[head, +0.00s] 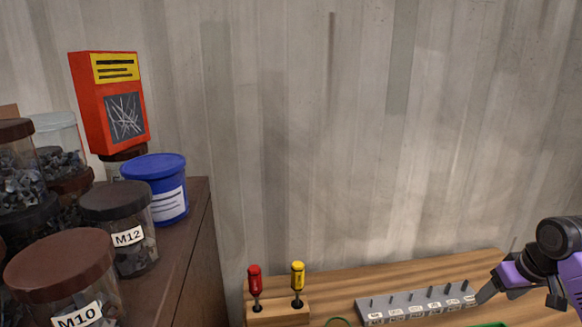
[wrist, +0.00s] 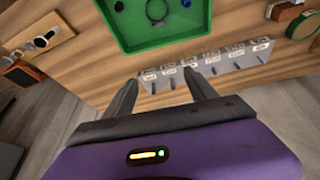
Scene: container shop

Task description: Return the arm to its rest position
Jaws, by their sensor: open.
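My gripper (head: 492,291) is at the lower right of the head view, over the right end of a grey pegged rack (head: 400,301) on the wooden bench. In the wrist view my gripper (wrist: 164,92) shows two dark fingers spread apart with nothing between them. The grey rack (wrist: 205,70), with white labels and pegs, lies beyond and between the fingertips. I cannot tell whether a finger touches it. Part of my arm is cut off at the head view's right edge.
A green tray (wrist: 125,38) lies behind the rack in the wrist view. Red (head: 255,284) and yellow (head: 298,281) screwdrivers stand in a wooden block (head: 278,315). Jars, including the M12 jar (head: 118,205), a blue tub (head: 168,203) and a red box (head: 92,110) crowd the left cabinet.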

